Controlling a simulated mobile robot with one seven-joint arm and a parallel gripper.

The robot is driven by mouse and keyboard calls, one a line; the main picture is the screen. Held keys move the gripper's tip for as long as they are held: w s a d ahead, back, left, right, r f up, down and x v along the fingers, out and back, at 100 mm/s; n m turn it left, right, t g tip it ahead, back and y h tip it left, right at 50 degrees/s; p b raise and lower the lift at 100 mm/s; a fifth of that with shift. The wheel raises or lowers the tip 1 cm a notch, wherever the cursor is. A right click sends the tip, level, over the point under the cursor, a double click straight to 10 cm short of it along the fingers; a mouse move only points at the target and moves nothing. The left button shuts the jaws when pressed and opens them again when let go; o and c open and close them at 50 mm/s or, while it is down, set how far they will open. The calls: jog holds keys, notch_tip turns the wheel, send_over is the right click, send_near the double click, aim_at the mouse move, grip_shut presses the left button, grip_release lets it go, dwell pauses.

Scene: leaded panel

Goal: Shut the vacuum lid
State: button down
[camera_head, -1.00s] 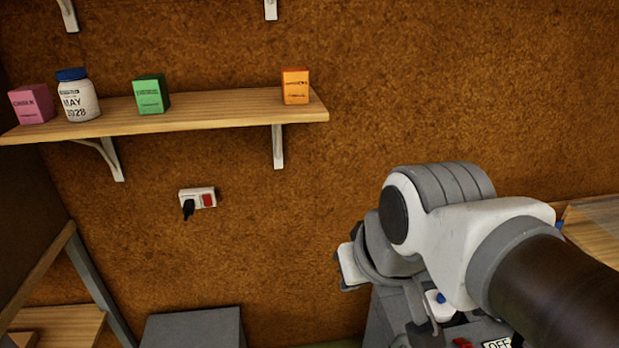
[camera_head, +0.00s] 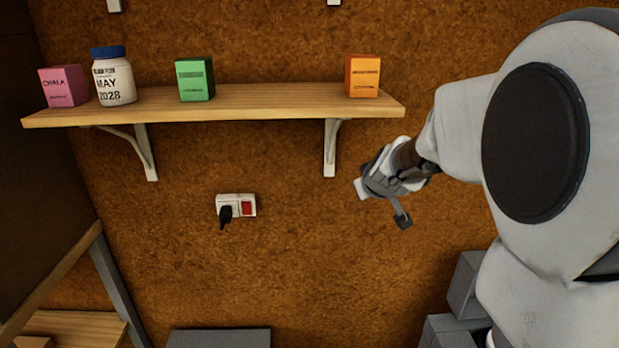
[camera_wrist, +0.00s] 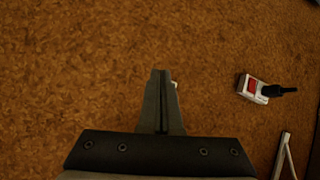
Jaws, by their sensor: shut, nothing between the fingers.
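My gripper (camera_head: 402,218) is raised in front of the brown wall, below the right end of the shelf, and holds nothing. In the wrist view my gripper's fingers (camera_wrist: 161,75) are pressed together, with bare wall behind them. A small white bit shows just beside the fingertips; I cannot tell what it is. Grey blocky surfaces (camera_head: 464,288) show at the lower right, partly hidden behind my arm; I cannot tell whether they belong to the vacuum. I cannot make out the vacuum's lid in either view now.
A wooden shelf (camera_head: 270,108) carries a pink box (camera_head: 63,87), a white jar (camera_head: 114,80), a green box (camera_head: 195,80) and an orange box (camera_head: 362,77). A grey box top (camera_head: 219,338) is at the bottom.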

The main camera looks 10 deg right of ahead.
jog(key=w+d+f+n+h+b, duration=0.1)
jog(key=w+d+f+h+b, duration=0.2)
jog(key=d+f, duration=0.35)
jog(key=w+d+f+h+b, duration=0.1)
jog(key=w+d+f+h, duration=0.2)
jog(key=w+d+f, duration=0.35)
jog(key=s+d+f+n+g+h+b, duration=0.3)
jog(key=d+f+h+b, duration=0.4)
jog(key=d+f, duration=0.75)
jog(key=shift+g+h, duration=0.3)
jog(key=shift+h, duration=0.3)
jog(key=x, duration=0.3)
jog(key=f+b+x, duration=0.1)
jog(key=x, duration=0.2)
jog(key=w+f+x, duration=0.1)
jog(key=x, duration=0.1)
jog(key=shift+w+d+b, duration=0.1)
jog(key=shift+b, duration=0.2)
jog(key=shift+s+d+r+b, duration=0.1)
jog(key=shift+s+r+b, duration=0.1)
jog(key=shift+s, duration=0.45)
jog(key=shift+s+r+b, duration=0.15)
jog(key=shift+s+b, duration=0.05)
jog(key=shift+s, duration=0.45)
jog(key=shift+s+d+r+b, duration=0.1)
jog(key=shift+s+r+b, duration=0.1)
jog(key=shift+s, duration=0.45)
jog(key=shift+a, duration=0.1)
